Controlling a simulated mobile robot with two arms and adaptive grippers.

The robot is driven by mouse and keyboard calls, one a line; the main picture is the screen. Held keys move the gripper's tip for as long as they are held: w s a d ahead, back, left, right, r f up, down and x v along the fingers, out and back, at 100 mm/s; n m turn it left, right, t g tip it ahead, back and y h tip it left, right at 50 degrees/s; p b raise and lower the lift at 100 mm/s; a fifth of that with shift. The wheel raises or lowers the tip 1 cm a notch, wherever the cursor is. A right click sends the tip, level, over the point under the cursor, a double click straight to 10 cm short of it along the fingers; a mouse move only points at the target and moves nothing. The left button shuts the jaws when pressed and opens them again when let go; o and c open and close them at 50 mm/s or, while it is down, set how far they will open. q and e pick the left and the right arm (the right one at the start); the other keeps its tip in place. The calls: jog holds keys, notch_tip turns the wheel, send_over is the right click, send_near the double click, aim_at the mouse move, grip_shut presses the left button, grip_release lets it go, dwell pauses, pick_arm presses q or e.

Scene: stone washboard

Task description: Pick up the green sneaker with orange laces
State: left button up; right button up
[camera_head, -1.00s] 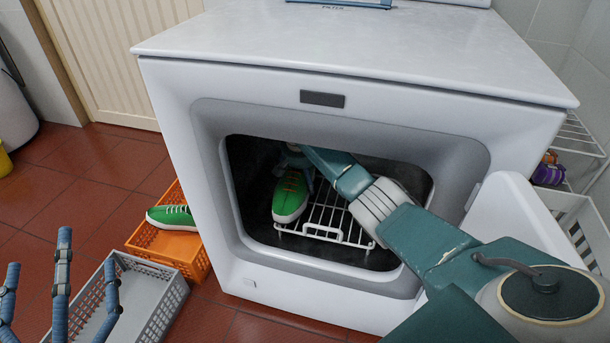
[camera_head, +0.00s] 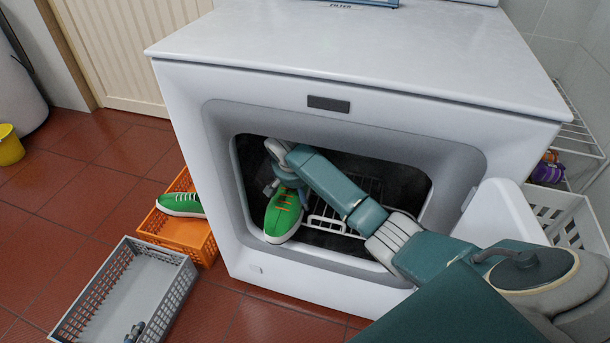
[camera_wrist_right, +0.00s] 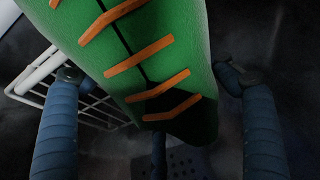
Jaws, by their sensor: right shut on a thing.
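The green sneaker with orange laces (camera_head: 284,215) is inside the opening of the white dryer (camera_head: 330,270), its toe toward me near the front left. My right gripper (camera_head: 286,180) is shut on it near its heel end. In the right wrist view the sneaker (camera_wrist_right: 150,60) fills the space between blue fingers, with orange laces facing the camera. My left gripper (camera_head: 135,331) shows only as fingertips at the bottom edge, over the grey basket; whether it is open is hidden.
A white wire rack (camera_head: 335,218) stands in the dryer beside the sneaker. The open dryer door (camera_head: 508,215) is at right. An orange crate (camera_head: 178,232) with another green sneaker (camera_head: 180,204), pale-laced, and a grey basket (camera_head: 172,258) stand on the floor at left.

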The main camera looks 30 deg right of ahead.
aim_at(293, 207)
jog(key=s+a, duration=0.2)
jog(key=s+a+p, duration=0.1)
jog(key=a, duration=0.1)
jog(key=shift+s+a+p, duration=0.25)
jog(key=shift+s+p, duration=0.05)
jog(key=shift+s, duration=0.1)
pick_arm(q)
jog(key=s+a+f+g, duration=0.1)
jog(key=s+g, duration=0.1)
jog(key=s, duration=0.3)
jog(key=s+a+f+g+y, duration=0.1)
jog(key=s+a+f+g, duration=0.1)
jog(key=s, duration=0.3)
jog(key=shift+s+f+g, duration=0.15)
jog(key=shift+f+g, duration=0.15)
pick_arm(e)
jog(key=shift+s+a, duration=0.45)
jog(key=shift+a, duration=0.05)
pick_arm(q)
jog(key=shift+a, duration=0.15)
pick_arm(e)
jog(key=shift+a, duration=0.1)
